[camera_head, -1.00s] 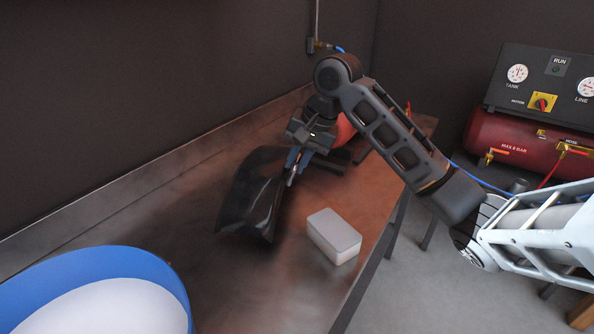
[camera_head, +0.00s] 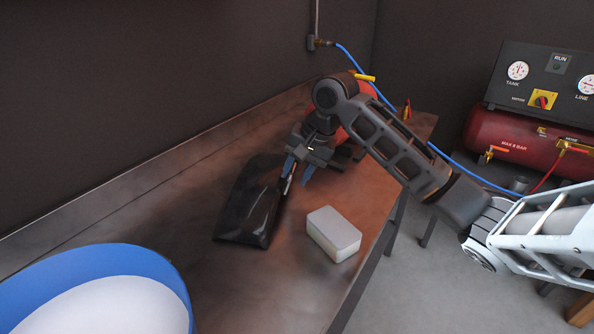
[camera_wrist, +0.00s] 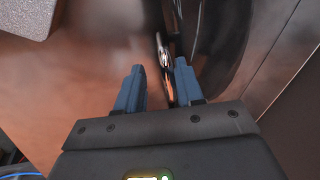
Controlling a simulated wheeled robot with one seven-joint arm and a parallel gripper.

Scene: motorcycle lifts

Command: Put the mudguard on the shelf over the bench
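The mudguard (camera_head: 250,205) is a glossy black curved piece resting on the bench (camera_head: 190,265). My gripper (camera_head: 297,178) is at its right edge, low over the bench, with its blue fingers spread apart. In the wrist view the open fingertips (camera_wrist: 160,82) stand on either side of a thin edge or stay of the mudguard (camera_wrist: 210,40), with a gap on the left finger's side. No grip on it shows. No shelf over the bench shows in these views.
A pale grey box (camera_head: 333,234) sits on the bench just right of the mudguard. A blue-and-white round object (camera_head: 150,275) fills the lower left. A red rounded thing stands behind my wrist, partly hidden. A red compressor (camera_head: 520,140) stands beyond the bench at right.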

